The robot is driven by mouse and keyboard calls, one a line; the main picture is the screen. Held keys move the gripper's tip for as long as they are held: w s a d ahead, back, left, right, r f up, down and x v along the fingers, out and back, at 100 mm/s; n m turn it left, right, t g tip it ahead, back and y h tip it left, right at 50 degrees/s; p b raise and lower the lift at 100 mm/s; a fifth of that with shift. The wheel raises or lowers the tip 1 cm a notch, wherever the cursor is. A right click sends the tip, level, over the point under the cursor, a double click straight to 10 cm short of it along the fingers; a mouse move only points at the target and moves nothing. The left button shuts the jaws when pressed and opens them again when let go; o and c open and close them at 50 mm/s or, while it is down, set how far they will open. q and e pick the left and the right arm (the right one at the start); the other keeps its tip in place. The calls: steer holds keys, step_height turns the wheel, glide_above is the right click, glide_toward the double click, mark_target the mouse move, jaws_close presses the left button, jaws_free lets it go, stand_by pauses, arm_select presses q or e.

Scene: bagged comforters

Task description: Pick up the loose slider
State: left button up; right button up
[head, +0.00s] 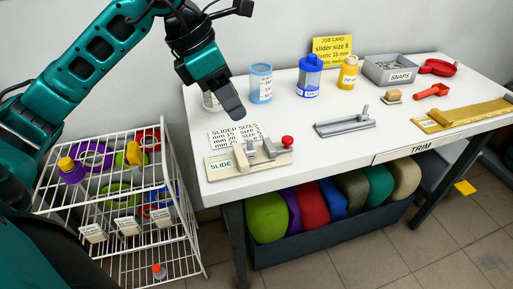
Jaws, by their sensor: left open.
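I cannot make out a loose slider for certain; a small one could be hidden behind my left gripper or be too small to tell. The slide fixture (222,166) lies at the table's left front, a pale board with a beige block, grey metal pieces and a red knob (287,141). My left gripper (233,108) hangs above the table's left end, over the slider sizes sheet (246,133) and behind the fixture. It points down, open, with nothing seen in it. My right gripper is out of view.
A grey snaps bin (390,70) and a grey metal fixture (345,126) stand right. A white wire rack (172,190) is left of the table.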

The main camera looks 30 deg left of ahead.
arm_select(q)
steer(key=b, duration=0.1)
glide_above(250, 149)
steer(key=a, duration=0.1)
steer(key=f, duration=0.6)
steer(key=shift+s+f, duration=0.35)
steer(key=shift+s+a+b+x, duration=0.1)
steer(key=shift+b+x, duration=0.1)
steer(key=shift+x, duration=0.7)
steer(key=shift+s+a+b+x, duration=0.1)
steer(key=shift+b+x, duration=0.1)
steer(key=shift+x, duration=0.7)
steer(key=shift+s+a+b+x, duration=0.1)
steer(key=shift+a+b+x, duration=0.1)
steer(key=shift+x, duration=0.7)
steer(key=shift+f, duration=0.15)
steer(key=shift+c, duration=0.2)
jaws_close()
